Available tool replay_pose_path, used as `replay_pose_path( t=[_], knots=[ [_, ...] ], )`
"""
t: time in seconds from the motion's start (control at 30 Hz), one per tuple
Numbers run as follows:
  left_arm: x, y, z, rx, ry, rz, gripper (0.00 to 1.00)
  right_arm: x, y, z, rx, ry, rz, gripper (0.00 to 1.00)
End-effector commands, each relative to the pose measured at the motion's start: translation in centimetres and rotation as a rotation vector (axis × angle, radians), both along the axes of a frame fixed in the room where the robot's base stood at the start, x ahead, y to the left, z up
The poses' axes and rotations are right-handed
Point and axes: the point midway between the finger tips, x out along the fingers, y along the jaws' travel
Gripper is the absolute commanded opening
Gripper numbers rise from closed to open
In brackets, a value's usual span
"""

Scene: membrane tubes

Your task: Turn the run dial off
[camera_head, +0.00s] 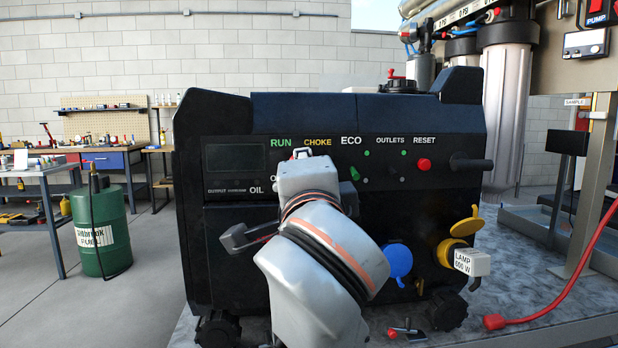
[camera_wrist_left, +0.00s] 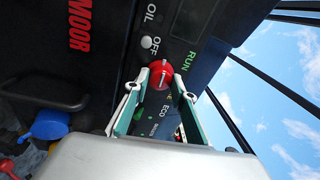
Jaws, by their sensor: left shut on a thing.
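The run dial (camera_wrist_left: 160,73) is a round red knob on the generator's black front panel (camera_head: 237,285), between the RUN and OFF labels in the left wrist view. A thin light line crosses its face; I cannot tell which label it points to. My left gripper (camera_wrist_left: 160,84) is shut on the dial, one fingertip on each side. In the head view my left arm covers the dial and the fingers; the green RUN label (camera_head: 281,142) shows above. My right gripper is in neither view.
A yellow outlet cover (camera_head: 466,224) and a lamp plug (camera_head: 471,262) stick out at lower right.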

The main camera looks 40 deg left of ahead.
Motion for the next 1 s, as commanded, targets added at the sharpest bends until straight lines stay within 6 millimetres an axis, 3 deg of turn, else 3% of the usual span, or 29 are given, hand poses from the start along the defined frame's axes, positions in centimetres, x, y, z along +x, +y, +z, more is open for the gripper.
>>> replay_pose_path(
  t=[0.57, 0.6, 0.63, 1.0],
  knots=[
    [0.04, -0.02, -0.08, -0.022, -0.022, 0.0, 0.04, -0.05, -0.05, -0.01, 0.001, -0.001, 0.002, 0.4],
    [0.04, -0.02, -0.08, -0.022, -0.022, -0.001, 0.35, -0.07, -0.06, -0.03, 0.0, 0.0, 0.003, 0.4],
    [0.04, -0.02, -0.08, -0.022, -0.022, -0.001, 0.42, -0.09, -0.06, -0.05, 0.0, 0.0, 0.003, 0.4],
    [-0.09, -0.19, -0.05, -0.02, -0.022, -0.002, 0.42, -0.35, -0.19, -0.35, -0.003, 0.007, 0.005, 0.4]
  ],
)
